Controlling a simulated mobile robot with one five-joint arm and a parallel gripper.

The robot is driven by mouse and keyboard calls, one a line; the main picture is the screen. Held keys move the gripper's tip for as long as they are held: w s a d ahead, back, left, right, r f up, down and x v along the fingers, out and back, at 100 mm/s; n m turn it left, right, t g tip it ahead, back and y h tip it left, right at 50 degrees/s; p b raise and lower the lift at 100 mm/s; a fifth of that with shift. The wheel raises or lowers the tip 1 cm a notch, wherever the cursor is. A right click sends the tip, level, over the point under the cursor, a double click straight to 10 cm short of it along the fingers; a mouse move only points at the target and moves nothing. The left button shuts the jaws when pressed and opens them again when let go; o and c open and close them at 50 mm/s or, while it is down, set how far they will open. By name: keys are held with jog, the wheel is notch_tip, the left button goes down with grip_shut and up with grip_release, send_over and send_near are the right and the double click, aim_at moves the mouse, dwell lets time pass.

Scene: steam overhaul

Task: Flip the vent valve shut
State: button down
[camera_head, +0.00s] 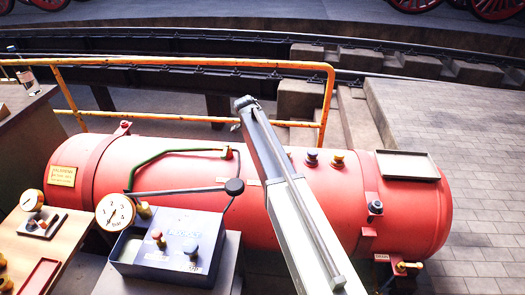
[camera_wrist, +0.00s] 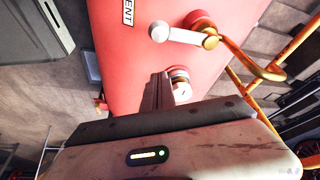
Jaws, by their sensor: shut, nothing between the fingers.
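The vent valve's pale lever (camera_wrist: 182,35) shows in the wrist view, beside a black-and-white label (camera_wrist: 128,12) ending in "ENT". It lies crosswise in the picture, from a rounded knob at its left end to a red and brass fitting at its right. My gripper (camera_wrist: 160,78) is shut and empty, just below the lever in the picture. A gap shows between the fingertips and the lever. In the head view my arm crosses the red boiler (camera_head: 330,205) and I cannot make out the lever or the gripper there.
In the wrist view a brass pipe (camera_wrist: 250,62) curves close to the right of the lever, and a small round fitting (camera_wrist: 180,90) sits beside the fingers. In the head view a blue-grey box (camera_head: 165,255) stands in front of the boiler, and an orange railing (camera_head: 200,62) runs behind it.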

jog(key=p+v, duration=0.5)
jog(key=v, duration=0.3)
jog(key=shift+w+p, duration=0.25)
jog(key=shift+p, duration=0.1)
jog(key=s+d+y, duration=0.1)
jog(key=s+d, duration=1)
jog(key=s, duration=0.1)
jog(key=s+a+f+n+y, duration=0.1)
jog(key=s+n+y, duration=0.1)
jog(key=s+n, duration=1.3)
jog(key=shift+s+a+f+n+g+y, duration=0.15)
jog(key=shift+s+a+n+g+y, duration=0.15)
jog(key=shift+s+a+g+y, duration=0.1)
